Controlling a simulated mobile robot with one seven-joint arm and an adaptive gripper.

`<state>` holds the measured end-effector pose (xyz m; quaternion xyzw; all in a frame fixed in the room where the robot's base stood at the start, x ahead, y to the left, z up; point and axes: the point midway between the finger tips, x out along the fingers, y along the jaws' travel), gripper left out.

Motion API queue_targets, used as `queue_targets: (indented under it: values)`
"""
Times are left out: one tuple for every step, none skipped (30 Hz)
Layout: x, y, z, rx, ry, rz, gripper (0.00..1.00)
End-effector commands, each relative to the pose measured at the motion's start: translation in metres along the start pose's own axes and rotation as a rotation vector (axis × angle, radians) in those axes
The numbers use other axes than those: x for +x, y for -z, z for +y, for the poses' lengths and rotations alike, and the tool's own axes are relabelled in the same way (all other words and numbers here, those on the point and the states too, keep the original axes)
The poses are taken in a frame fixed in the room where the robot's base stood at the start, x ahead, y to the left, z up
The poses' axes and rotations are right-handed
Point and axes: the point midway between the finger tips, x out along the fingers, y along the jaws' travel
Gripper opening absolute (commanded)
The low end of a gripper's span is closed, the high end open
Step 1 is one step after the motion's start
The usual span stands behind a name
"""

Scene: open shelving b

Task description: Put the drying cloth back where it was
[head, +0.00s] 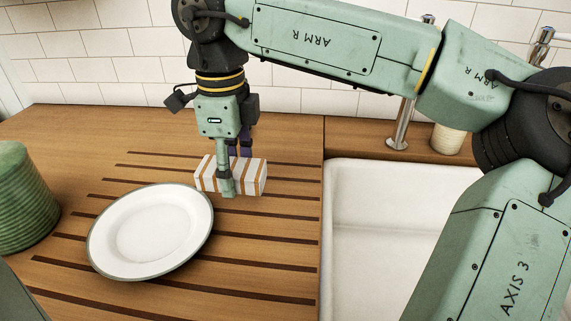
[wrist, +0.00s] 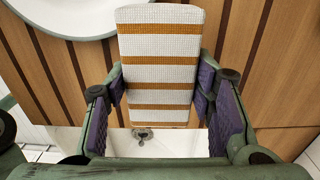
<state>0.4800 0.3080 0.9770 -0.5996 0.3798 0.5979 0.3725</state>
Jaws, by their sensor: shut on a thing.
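The drying cloth (head: 256,178) is a folded white block with orange-brown stripes. It is over the grooved wooden drainboard (head: 285,255), behind and right of the white plate. My gripper (head: 228,182) points down and is shut on the cloth, one finger on its near side. In the wrist view the cloth (wrist: 160,45) lies between the two purple-padded fingers of my gripper (wrist: 161,85). I cannot tell whether the cloth touches the board or hangs just above it. The near finger hides part of the cloth in the head view.
A grey-rimmed white plate (head: 150,230) lies on the drainboard, close to the cloth. A green ribbed pot (head: 22,200) stands at the left. The white sink (head: 365,255) is at the right, with a tap (head: 400,125) and a beige cup (head: 447,138) behind it. The board's front right is bare.

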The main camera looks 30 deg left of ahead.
Motion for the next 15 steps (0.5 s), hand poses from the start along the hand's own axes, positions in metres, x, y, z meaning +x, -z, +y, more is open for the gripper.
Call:
queue_targets:
  values:
    - [-0.002, 0.011, -0.009, 0.006, -0.003, -0.002, 0.19]
    - [-0.001, 0.017, -0.014, 0.004, -0.004, -0.002, 0.19]
    - [0.0, 0.025, -0.021, 0.005, -0.003, -0.002, 0.19]
    - [0.001, 0.029, -0.025, 0.004, -0.003, -0.002, 0.19]
    - [0.001, 0.034, -0.029, 0.003, -0.003, -0.002, 0.19]
    - [0.002, 0.04, -0.034, 0.003, -0.002, -0.002, 0.19]
    - [0.003, 0.043, -0.037, 0.003, -0.002, -0.002, 0.19]
    - [0.004, 0.046, -0.04, 0.002, -0.002, -0.002, 0.19]
    - [0.004, 0.049, -0.042, 0.001, -0.002, -0.001, 0.19]
    - [0.005, 0.051, -0.044, 0.001, -0.002, -0.001, 0.19]
    - [0.005, 0.052, -0.045, 0.0, -0.001, -0.001, 0.19]
    - [0.006, 0.053, -0.046, -0.001, -0.001, -0.001, 0.19]
    - [0.006, 0.054, -0.047, -0.001, -0.001, 0.0, 0.19]
    - [0.006, 0.056, -0.048, -0.001, -0.001, 0.0, 0.19]
    - [0.006, 0.058, -0.05, 0.0, 0.0, -0.001, 0.19]
